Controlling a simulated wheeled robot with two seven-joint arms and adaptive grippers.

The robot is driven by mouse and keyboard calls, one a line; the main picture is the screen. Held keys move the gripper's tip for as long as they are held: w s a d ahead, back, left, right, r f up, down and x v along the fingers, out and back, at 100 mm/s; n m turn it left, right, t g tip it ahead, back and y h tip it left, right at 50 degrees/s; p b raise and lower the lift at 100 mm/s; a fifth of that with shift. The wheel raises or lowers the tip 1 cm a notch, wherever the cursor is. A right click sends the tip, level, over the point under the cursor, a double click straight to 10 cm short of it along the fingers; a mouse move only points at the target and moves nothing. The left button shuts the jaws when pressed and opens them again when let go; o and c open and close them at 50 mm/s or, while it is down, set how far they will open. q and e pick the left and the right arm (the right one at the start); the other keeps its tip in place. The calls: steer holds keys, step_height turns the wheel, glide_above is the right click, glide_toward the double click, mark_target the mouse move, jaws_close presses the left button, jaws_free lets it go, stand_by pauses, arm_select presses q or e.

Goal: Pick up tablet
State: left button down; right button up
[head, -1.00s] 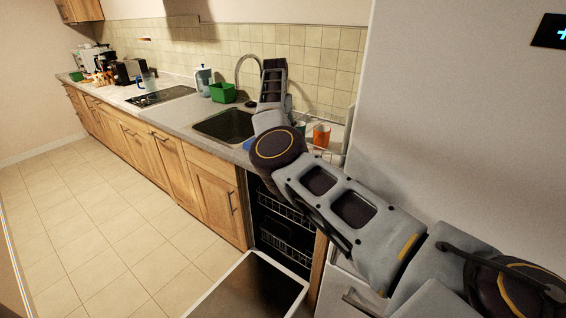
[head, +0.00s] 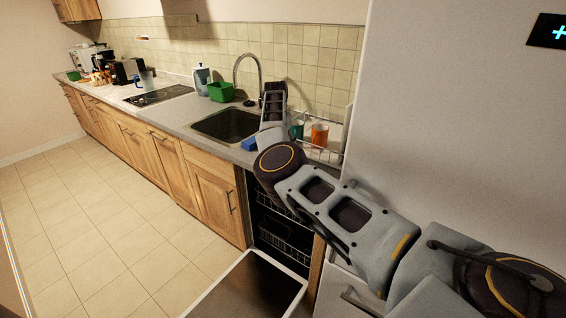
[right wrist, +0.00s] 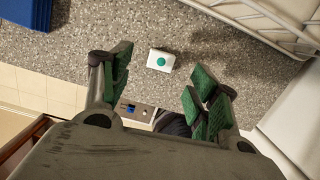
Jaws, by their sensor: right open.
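The tablet (right wrist: 161,61) is a small white block with a green round spot on top. It lies on the speckled grey worktop in the right wrist view. My right gripper (right wrist: 158,84) is open and empty, with green-padded fingers on either side of the view below the tablet. The tablet appears just beyond and between the fingertips, not gripped. In the head view my right arm hides the gripper, and I cannot make out the tablet. My left gripper is not in view.
A blue block (right wrist: 22,12) lies left of the tablet. A white wire rack (right wrist: 265,22) stands to its right. In the head view there are a sink (head: 226,125), an orange cup (head: 320,134), a green container (head: 221,92) and an open dishwasher door (head: 250,287) below the counter.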

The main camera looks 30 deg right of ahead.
steer(key=shift+d+f, duration=0.1)
steer(key=shift+f, duration=0.35)
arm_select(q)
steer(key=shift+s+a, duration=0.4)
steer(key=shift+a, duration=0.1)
arm_select(e)
steer(key=shift+f, duration=0.35)
step_height(320, 180, down, 4)
steer(key=shift+s+r+p, duration=0.15)
steer(key=shift+r+p, duration=0.1)
steer(key=shift+p, duration=0.05)
steer(key=shift+d+f, duration=0.1)
steer(key=shift+f, duration=0.4)
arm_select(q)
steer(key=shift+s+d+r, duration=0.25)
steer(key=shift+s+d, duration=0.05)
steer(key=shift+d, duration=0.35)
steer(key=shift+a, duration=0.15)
arm_select(e)
steer(key=shift+c, duration=0.3)
